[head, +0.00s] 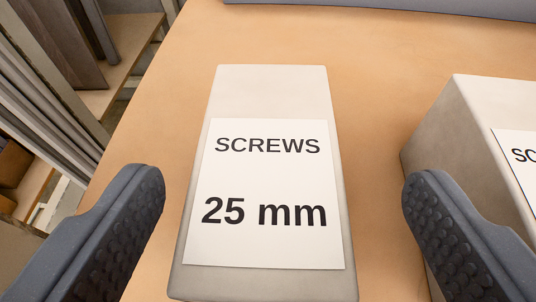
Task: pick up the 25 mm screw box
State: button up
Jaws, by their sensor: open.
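The 25 mm screw box (272,92) is a pale grey-beige box with a white label reading "SCREWS 25 mm". It stands on the wooden surface in the middle of the head view. Its near end runs down to the bottom edge of the picture. My gripper (285,205) is open, with one dark, studded finger to the left of the box and the other to its right. A gap shows between the box and each finger. Nothing is held.
A second pale box (455,135) with a partly cut-off "SC" label stands at the right, close to my right finger. The wooden surface (400,55) is clear behind the boxes. A grey-blue edge (400,8) runs along the back. Shelving (120,60) stands beyond the left edge.

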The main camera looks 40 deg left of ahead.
aim_at(267, 147)
jog(key=shift+a+p+x, duration=0.15)
jog(key=shift+p+x, duration=0.3)
jog(key=shift+x, duration=0.7)
jog(key=shift+a+p+x, duration=0.15)
jog(key=shift+p+x, duration=0.3)
jog(key=shift+x, duration=0.75)
jog(key=shift+s+r, duration=0.1)
jog(key=shift+s, duration=0.1)
jog(key=c, duration=1.4)
jog(key=shift+o, duration=0.2)
jog(key=shift+r, duration=0.2)
jog(key=shift+r, duration=1.35)
jog(key=shift+r, duration=0.25)
